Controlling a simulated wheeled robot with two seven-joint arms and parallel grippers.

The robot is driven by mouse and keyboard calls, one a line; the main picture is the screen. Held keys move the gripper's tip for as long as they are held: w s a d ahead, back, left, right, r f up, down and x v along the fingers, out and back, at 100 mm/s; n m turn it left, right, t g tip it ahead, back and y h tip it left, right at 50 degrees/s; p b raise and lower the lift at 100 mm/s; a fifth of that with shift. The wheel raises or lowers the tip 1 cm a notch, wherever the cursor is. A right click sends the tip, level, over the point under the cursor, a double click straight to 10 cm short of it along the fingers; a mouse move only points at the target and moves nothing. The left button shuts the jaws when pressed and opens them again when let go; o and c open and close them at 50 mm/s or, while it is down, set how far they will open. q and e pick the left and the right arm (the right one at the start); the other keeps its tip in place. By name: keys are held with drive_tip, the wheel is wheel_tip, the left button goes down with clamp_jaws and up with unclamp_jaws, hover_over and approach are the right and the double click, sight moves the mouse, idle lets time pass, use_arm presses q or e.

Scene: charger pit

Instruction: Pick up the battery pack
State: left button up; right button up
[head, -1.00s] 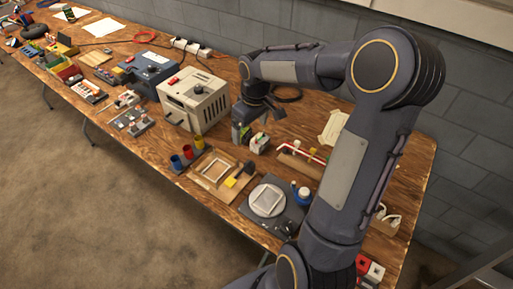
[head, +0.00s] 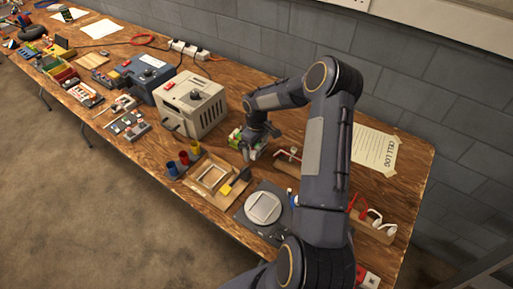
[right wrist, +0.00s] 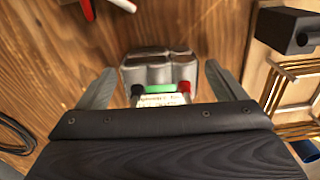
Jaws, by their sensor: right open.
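The battery pack (right wrist: 160,72) is a grey double-bodied block with a green strip, a pale label and black and red ends, seen in the right wrist view. It stands on the wooden bench between the two grey fingers of my right gripper (right wrist: 160,88). The fingers are spread, with a gap visible on each side of the pack. In the head view my right gripper (head: 249,151) is down at the bench, right of the beige box, and largely covers the pack. My left gripper is not in view.
The beige power box (head: 193,105) stands left of my right gripper. Blue, red and yellow cups (head: 184,158), a wooden frame (head: 213,176) and a grey plate device (head: 263,208) are nearer the front edge. A taped paper (head: 374,148) lies at the right.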

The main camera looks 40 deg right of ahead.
drive_tip(key=shift+f, duration=0.4)
drive_tip(key=shift+c, duration=0.3)
drive_tip(key=shift+r, duration=0.1)
drive_tip(key=c, duration=1.3)
